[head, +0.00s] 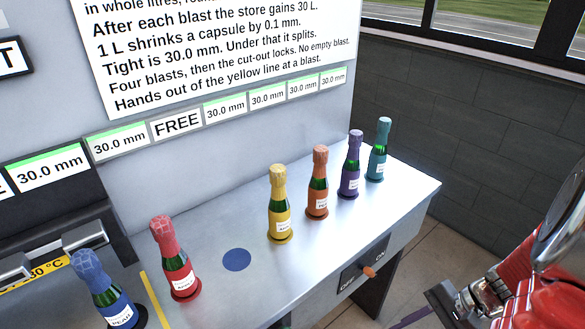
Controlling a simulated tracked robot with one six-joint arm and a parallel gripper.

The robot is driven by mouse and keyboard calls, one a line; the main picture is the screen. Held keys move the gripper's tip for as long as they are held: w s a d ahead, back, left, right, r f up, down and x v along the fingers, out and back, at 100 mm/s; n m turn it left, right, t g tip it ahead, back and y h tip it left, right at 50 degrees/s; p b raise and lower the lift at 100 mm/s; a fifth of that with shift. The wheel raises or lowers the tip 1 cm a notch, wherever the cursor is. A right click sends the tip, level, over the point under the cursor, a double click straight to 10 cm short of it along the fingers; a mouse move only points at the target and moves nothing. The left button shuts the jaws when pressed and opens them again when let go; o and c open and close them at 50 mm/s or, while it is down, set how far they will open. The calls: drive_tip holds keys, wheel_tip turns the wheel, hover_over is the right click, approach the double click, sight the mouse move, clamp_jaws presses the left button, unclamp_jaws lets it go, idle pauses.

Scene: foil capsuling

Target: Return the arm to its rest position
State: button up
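My red arm comes in at the lower right. My gripper (432,308) is at its end, low over the floor beyond the bench's right side, apart from the bottles. Its dark fingers are partly cut off by the bottom edge, so I cannot tell whether it is open or shut. No held object shows. On the grey bench (215,300), capsuled bottles stand upright: blue (100,295), red (175,262), yellow (279,205), orange (317,184), purple (350,168) and teal (378,150).
An empty blue disc (237,260) lies between the red and yellow bottles. A switch with an orange knob (369,271) is on the bench front. A yellow line (155,300) runs beside the blue bottle. The wall bears a text sign (215,50) and labels, one reading FREE (177,124).

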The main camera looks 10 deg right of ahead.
drive_tip(key=w+a+r+n+t+h, duration=0.2)
drive_tip(key=a+r+n+h, duration=0.1)
drive_tip(key=a+r+n, duration=0.4)
drive_tip(key=w+a+r+n+t+h, duration=0.2)
drive_tip(key=a+r+n, duration=0.5)
drive_tip(key=r, duration=0.6)
drive_tip(key=shift+w+a+r+h, duration=0.35)
drive_tip(key=shift+a+h, duration=0.45)
drive_tip(key=shift+h, duration=0.1)
